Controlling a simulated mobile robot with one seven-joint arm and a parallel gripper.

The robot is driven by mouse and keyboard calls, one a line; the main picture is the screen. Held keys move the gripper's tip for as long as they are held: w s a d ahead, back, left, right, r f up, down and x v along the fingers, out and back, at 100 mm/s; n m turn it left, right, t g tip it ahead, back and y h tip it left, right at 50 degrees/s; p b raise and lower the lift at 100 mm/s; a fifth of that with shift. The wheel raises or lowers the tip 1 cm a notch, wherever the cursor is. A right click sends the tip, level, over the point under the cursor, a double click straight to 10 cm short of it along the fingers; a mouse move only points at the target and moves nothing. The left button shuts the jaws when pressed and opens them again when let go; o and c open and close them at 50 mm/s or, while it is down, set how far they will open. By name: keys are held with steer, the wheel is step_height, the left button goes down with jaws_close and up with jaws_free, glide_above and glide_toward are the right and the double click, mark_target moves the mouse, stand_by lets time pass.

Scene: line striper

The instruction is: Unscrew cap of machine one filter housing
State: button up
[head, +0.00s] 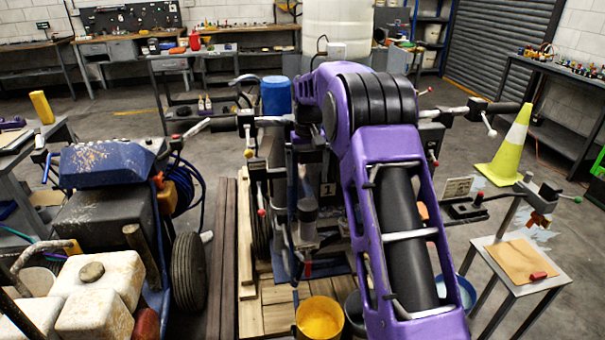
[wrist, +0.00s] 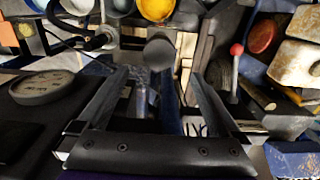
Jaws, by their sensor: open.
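A dark round cap (wrist: 160,50) shows in the wrist view, just beyond the fingertips and roughly centred between them. A dark upright cylinder with a rounded top (head: 307,209), which looks like the filter housing, stands on the machine marked 1 (head: 328,189) in the head view. My gripper (wrist: 159,76) is open, with one finger on each side of the cap's line and clear space between them. I see no contact with the cap. In the head view my purple arm hides much of the machine, and the fingers cannot be clearly made out.
A round gauge (wrist: 42,87) lies close to the left finger in the wrist view. A red-knobbed lever (wrist: 236,50) stands to the right. A yellow-filled bucket (head: 320,318) sits before the machine. A second, blue machine (head: 108,163) stands left, a cone (head: 505,150) right.

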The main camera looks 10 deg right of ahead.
mark_target(308, 205)
steer(key=shift+f+b, duration=1.45)
steer(key=shift+f, duration=3.55)
steer(key=shift+r+m+p, duration=0.15)
steer(key=shift+m+p, duration=0.25)
steer(key=shift+m, duration=0.6)
steer(key=m+p, duration=0.1)
steer(key=m, duration=0.3)
steer(key=m+p, duration=0.1)
steer(key=m, duration=0.4)
steer(key=shift+m, duration=0.4)
steer(key=m, duration=1.1)
